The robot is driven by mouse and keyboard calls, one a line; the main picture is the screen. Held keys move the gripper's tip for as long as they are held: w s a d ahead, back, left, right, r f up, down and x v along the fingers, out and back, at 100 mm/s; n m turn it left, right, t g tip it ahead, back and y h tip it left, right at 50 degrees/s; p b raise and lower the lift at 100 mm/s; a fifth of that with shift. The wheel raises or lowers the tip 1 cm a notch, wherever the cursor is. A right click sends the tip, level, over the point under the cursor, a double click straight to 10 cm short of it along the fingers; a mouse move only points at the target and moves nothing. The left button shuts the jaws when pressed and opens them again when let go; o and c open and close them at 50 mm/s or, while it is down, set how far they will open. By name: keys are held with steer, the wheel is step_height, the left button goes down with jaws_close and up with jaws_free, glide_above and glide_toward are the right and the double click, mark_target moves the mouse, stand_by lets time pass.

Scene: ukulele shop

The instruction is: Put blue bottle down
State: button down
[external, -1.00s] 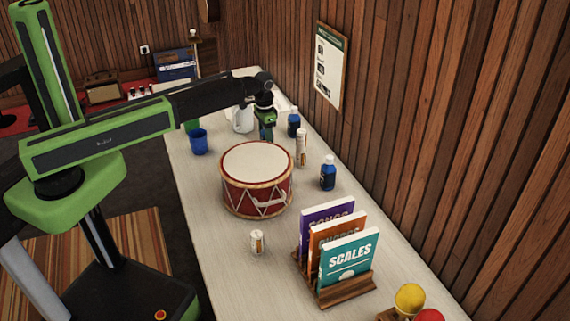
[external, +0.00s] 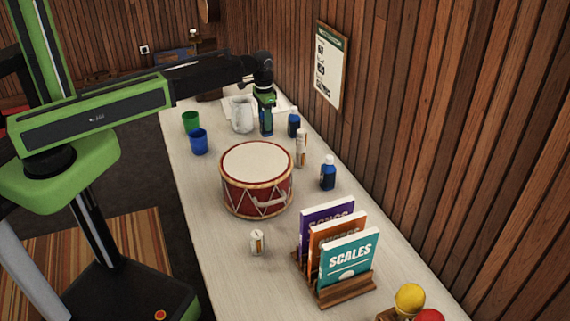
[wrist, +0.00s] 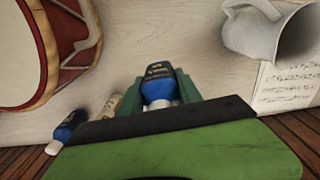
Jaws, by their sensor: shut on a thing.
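My gripper (external: 266,106) points down over the far part of the counter and is shut on a blue bottle (external: 266,124). In the wrist view this bottle (wrist: 158,82) stands between the green fingers (wrist: 160,92), its pale top toward me. It looks upright with its base at or close to the counter; I cannot tell whether it touches. A second blue bottle (external: 293,124) stands just to its right, and a third (external: 328,174) stands nearer, right of the drum.
A white pitcher (external: 241,115) stands close left of the held bottle. Green (external: 191,122) and blue (external: 199,142) cups are at the left edge. A red drum (external: 257,180), a pale bottle (external: 301,148) and a book rack (external: 345,288) stand nearer. Sheet music (wrist: 290,88) lies by the pitcher.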

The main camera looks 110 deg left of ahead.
step_height(320, 180, up, 2)
steer(key=shift+r+p, duration=0.1)
steer(key=shift+p, duration=0.3)
